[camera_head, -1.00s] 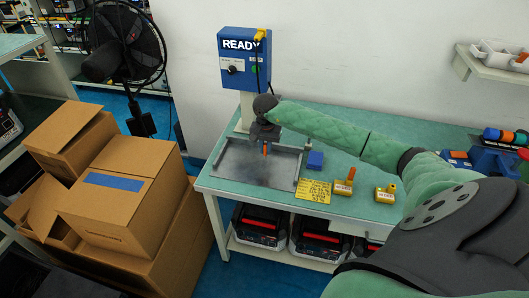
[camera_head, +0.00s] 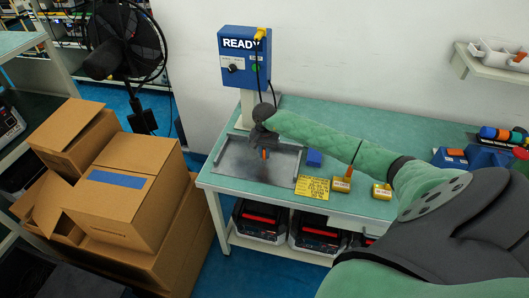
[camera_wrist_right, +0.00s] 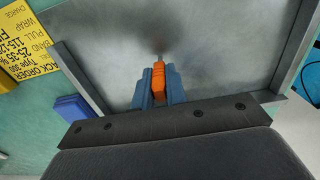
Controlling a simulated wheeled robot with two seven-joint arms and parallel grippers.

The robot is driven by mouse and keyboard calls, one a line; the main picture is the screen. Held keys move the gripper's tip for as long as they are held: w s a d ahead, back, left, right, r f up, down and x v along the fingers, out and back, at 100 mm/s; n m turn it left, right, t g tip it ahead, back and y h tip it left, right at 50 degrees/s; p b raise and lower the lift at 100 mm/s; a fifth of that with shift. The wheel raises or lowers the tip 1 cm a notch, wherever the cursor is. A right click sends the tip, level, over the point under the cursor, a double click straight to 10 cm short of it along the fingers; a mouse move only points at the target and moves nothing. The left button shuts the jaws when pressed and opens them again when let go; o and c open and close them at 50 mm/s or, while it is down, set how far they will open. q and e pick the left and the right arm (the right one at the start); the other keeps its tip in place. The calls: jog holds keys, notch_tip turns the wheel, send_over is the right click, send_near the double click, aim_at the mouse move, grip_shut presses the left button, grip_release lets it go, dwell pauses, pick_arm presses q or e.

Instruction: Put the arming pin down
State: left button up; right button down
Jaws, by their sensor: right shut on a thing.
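The arming pin (camera_wrist_right: 158,82) has an orange grip and a thin metal tip, in the right wrist view. My right gripper (camera_wrist_right: 159,88) is shut on its orange grip, with a blue finger on each side. In the head view my right gripper (camera_head: 264,151) hangs over the grey metal tray (camera_head: 230,167), and the orange pin (camera_head: 265,154) shows small below it. The tray also fills much of the right wrist view (camera_wrist_right: 220,60). The pin's tip points at the tray floor; I cannot tell whether it touches. My left gripper is not in view.
A blue block (camera_head: 314,159) and a yellow label (camera_head: 313,187) lie right of the tray. The blue READY box (camera_head: 240,60) rises behind the tray on a post. Cardboard boxes (camera_head: 130,200) stand left of the bench.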

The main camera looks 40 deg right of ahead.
jog(key=shift+f, duration=0.1)
jog(key=c, duration=1.4)
grip_release()
jog(key=shift+c, duration=0.2)
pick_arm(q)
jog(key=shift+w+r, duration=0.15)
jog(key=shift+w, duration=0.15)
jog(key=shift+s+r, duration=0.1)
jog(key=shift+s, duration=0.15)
pick_arm(e)
jog(key=shift+r, duration=0.2)
jog(key=shift+r, duration=0.1)
jog(key=shift+r+b, duration=0.3)
jog(key=shift+r, duration=0.05)
jog(key=shift+r+b, duration=0.45)
jog(key=shift+r, duration=0.3)
notch_tip(320, 180, up, 8)
jog(key=b, duration=0.4)
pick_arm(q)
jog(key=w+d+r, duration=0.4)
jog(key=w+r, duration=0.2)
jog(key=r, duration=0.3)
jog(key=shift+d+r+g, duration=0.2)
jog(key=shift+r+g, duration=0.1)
pick_arm(e)
jog(key=shift+r, duration=0.75)
